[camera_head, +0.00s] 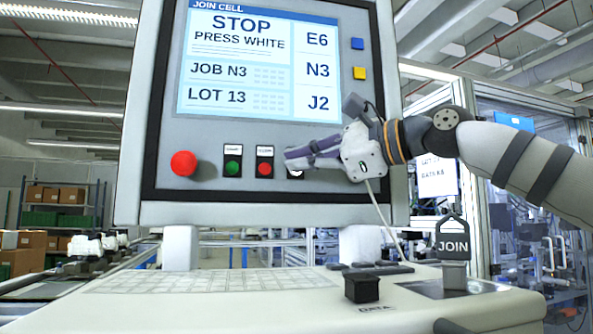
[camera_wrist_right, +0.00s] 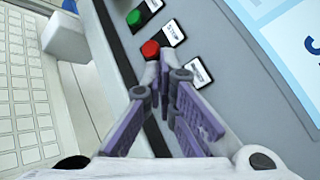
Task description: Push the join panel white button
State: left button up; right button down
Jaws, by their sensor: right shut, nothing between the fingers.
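The join panel (camera_head: 225,206) is a grey upright panel with a lit screen reading "JOIN CELL, STOP, PRESS WHITE". Below the screen is a row of buttons. The white button (camera_head: 296,175) is the rightmost of the row, mostly covered by my fingers in the head view and hidden behind them in the wrist view. Its label plate (camera_wrist_right: 199,73) shows beside the fingers. My right gripper (camera_head: 288,158) is shut and empty, its tips over the white button from the right; whether they touch is unclear. The closed fingers (camera_wrist_right: 165,72) also show in the wrist view. My left gripper is out of view.
A red button (camera_head: 265,169) and a green button (camera_head: 233,166) sit left of my fingertips, and a large red knob (camera_head: 184,164) is farther left. Blue (camera_head: 357,43) and yellow (camera_head: 360,73) buttons are right of the screen. A keyboard (camera_head: 200,281) lies on the console below.

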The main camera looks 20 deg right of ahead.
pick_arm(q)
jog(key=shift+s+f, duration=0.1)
pick_arm(e)
jog(key=shift+w, duration=0.35)
dwell(0.5)
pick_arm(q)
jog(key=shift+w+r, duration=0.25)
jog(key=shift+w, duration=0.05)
pick_arm(e)
jog(key=shift+s, duration=0.9)
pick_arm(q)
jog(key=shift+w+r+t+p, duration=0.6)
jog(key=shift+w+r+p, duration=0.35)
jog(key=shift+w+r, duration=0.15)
pick_arm(e)
jog(key=s, duration=0.5)
jog(key=shift+a, duration=0.15)
